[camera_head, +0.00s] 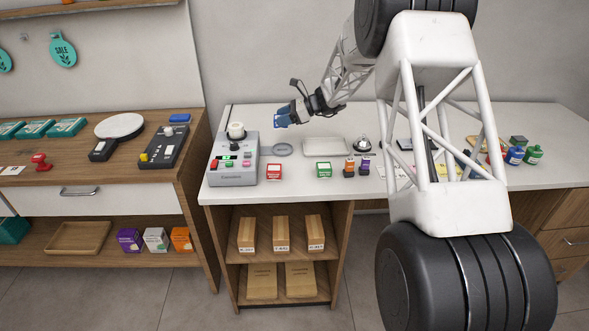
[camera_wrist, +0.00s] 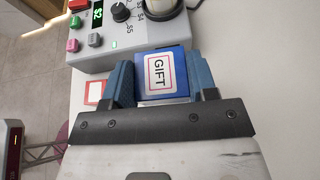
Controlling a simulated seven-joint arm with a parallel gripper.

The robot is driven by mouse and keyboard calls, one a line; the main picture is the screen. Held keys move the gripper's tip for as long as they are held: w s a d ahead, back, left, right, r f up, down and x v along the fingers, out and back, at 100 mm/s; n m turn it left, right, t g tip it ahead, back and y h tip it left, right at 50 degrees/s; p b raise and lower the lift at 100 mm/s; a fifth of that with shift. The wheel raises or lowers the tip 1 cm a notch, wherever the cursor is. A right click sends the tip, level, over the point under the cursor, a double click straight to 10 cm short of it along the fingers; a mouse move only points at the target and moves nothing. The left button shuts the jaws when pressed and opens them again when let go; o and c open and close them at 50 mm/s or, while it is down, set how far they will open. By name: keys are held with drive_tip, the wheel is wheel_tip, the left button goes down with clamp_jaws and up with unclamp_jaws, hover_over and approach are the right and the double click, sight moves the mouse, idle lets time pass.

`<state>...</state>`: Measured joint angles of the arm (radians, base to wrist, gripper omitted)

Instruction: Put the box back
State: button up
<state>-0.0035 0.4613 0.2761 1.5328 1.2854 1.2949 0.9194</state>
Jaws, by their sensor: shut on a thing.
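My gripper (camera_head: 290,116) is above the white counter (camera_head: 300,148), up and to the right of the grey device with a round top. In the head view the blue box (camera_head: 281,121) is small and partly merges with the blue fingers.
The grey device (camera_head: 232,172) stands at the counter's left end. Brown packages (camera_head: 281,233) fill shelves below. Coloured boxes (camera_head: 156,240) stand on the left shelf.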

drive_tip(key=shift+s+r+m+t+h, duration=0.6)
drive_tip(key=shift+s+r+m+t, duration=1)
drive_tip(key=shift+s, duration=1.9)
drive_tip(key=shift+s+r+m+t+h, duration=0.85)
drive_tip(key=shift+s+m+t, duration=1.15)
drive_tip(key=shift+s, duration=1.5)
drive_tip(key=s+d+f+m+t+h, duration=0.2)
drive_tip(key=s+f, duration=0.3)
drive_tip(key=s, duration=0.3)
drive_tip(key=s+d+f+m+t+h, duration=0.3)
drive_tip(key=s+d+f+m, duration=0.1)
drive_tip(key=s, duration=0.5)
drive_tip(key=shift+s+d+f, duration=0.2)
drive_tip(key=shift+d+f, duration=0.1)
drive_tip(key=shift+f, duration=0.5)
drive_tip(key=shift+h, duration=0.25)
drive_tip(key=shift+w+a+f, duration=0.25)
drive_tip(key=shift+w+a, duration=0.15)
drive_tip(key=shift+w, duration=2.25)
drive_tip(key=shift+w+a+f, duration=0.3)
drive_tip(key=shift+w+a, duration=0.15)
drive_tip(key=shift+w, duration=2.15)
drive_tip(key=shift+w+a+f, duration=0.25)
drive_tip(key=shift+w+a, duration=0.15)
drive_tip(key=shift+w, duration=2.25)
